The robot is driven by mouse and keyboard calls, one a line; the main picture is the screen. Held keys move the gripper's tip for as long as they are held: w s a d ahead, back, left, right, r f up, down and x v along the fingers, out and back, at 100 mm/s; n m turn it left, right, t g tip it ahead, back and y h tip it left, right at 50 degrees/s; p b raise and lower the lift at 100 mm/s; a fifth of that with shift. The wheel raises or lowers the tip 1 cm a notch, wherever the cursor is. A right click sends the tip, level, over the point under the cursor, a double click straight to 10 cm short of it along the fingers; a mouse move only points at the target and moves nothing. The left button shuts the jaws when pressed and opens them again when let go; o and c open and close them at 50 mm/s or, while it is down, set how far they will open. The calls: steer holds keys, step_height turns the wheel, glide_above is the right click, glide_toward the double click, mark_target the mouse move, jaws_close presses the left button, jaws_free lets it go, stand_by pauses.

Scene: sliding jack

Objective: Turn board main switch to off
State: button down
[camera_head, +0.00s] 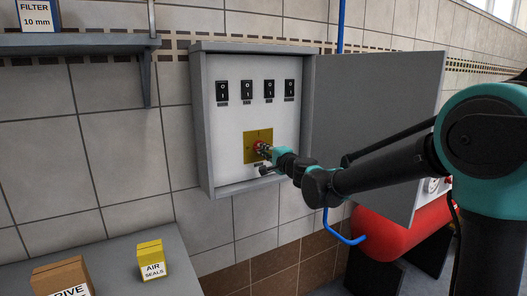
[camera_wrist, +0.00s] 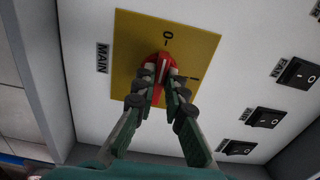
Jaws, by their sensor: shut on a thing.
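The main switch is a red knob (camera_wrist: 163,68) on a yellow plate (camera_wrist: 127,62), with a MAIN label beside the plate. In the wrist view the marks 0 and I show on the plate. The knob's handle runs roughly up and down there, its upper end towards the 0 mark. My gripper (camera_wrist: 160,80) is shut on the knob, one finger on each side, hiding part of it. In the head view the yellow plate (camera_head: 250,135) sits low in the open grey board (camera_head: 226,150), and my gripper (camera_head: 263,150) reaches it from the right.
Several black rocker switches (camera_head: 247,90) line the board above the plate. The board's door (camera_head: 385,110) stands open to the right, behind my arm. A red tank (camera_head: 400,238) is below it. A yellow box (camera_head: 152,261) and brown box (camera_head: 62,277) stand on a bench at lower left.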

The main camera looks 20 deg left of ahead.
stand_by(0.3)
steer(key=c, duration=1.6)
jaws_free()
steer(key=v, duration=1.2)
